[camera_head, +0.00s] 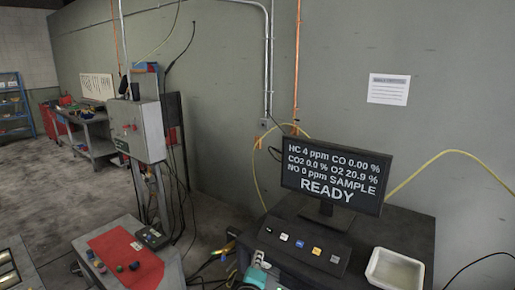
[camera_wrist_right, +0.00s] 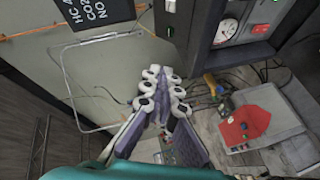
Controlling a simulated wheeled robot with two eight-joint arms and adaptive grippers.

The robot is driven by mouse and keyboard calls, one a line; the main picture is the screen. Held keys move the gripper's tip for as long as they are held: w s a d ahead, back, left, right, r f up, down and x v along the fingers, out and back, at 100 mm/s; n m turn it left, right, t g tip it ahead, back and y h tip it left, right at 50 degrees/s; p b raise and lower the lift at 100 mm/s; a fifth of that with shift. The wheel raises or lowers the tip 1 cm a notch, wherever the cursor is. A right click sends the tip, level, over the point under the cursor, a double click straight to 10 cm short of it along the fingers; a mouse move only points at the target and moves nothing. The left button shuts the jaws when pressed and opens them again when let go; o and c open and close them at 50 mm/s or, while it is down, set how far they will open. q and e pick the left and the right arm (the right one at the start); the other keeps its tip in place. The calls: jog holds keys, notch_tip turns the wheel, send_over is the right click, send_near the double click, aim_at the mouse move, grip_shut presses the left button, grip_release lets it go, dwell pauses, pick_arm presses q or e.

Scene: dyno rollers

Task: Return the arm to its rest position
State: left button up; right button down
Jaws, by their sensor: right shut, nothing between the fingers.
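My right gripper (camera_head: 258,260) shows at the bottom edge of the head view, teal and white, in front of the black desk's left part. In the right wrist view its two fingers (camera_wrist_right: 163,78) are together and empty. The rest of my right arm is mostly out of the head view. My left gripper is not in view.
A black desk (camera_head: 408,222) carries a monitor (camera_head: 333,176) reading READY, a button panel (camera_head: 305,246) and a white tray (camera_head: 395,268). A grey control box (camera_head: 138,130) stands left. A cart with a red mat (camera_head: 125,258) is at lower left. Cables hang between.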

jog(key=s+d+f+m+g+h+b, duration=0.1)
jog(key=s+d+f+m+g+b, duration=0.45)
jog(key=d, duration=0.85)
pick_arm(q)
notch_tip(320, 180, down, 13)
jog(key=b, duration=0.7)
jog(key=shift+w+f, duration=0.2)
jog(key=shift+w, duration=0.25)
pick_arm(e)
jog(key=s+d+f+m+g+y, duration=0.3)
jog(key=s+f+m, duration=0.4)
jog(key=s+f, duration=0.8)
jog(key=s+d, duration=0.1)
jog(key=s, duration=0.3)
jog(key=shift+f, duration=0.15)
